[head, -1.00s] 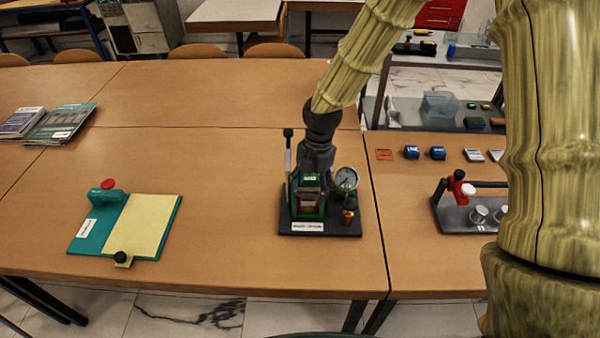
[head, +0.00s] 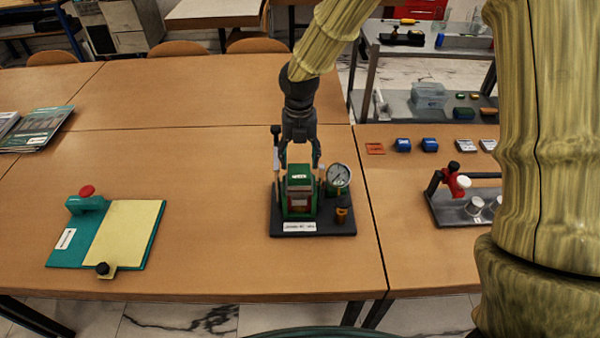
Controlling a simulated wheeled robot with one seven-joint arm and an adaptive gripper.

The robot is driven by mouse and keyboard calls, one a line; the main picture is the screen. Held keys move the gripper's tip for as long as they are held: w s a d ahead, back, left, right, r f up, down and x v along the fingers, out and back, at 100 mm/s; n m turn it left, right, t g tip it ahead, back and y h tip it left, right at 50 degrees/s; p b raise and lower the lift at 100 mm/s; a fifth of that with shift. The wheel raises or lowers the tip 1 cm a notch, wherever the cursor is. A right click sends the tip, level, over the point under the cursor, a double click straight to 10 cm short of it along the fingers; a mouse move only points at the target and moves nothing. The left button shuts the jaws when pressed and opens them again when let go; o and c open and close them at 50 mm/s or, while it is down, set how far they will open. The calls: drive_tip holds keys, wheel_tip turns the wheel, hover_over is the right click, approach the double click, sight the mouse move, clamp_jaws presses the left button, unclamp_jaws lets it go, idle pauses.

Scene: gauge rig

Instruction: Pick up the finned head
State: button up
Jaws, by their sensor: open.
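The gauge rig stands on a dark base plate (head: 325,227) near the table's front edge. It carries a green upright unit (head: 299,190) with a label on top, a round white-faced gauge (head: 339,175) and a small dark fitting with a brass-coloured part (head: 342,211). I cannot tell which part is the finned head; no fins show clearly at this size. My gripper (head: 299,162) is open and points down, its fingers apart around or just behind the top of the green unit. I see nothing held between them. Contact cannot be told.
A dark-knobbed lever (head: 276,145) stands close on the gripper's left. A teal board with a yellow sheet (head: 125,232) lies left, with clear table between. A red-handled fixture (head: 455,182) and several small blocks (head: 430,145) are on the right-hand table. Magazines (head: 35,128) lie far left.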

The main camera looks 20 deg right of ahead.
sight(299, 170)
drive_tip(key=shift+f+p, duration=0.9)
drive_tip(key=shift+f, duration=1.8)
drive_tip(key=c, duration=0.8)
drive_tip(key=shift+w+r, duration=0.1)
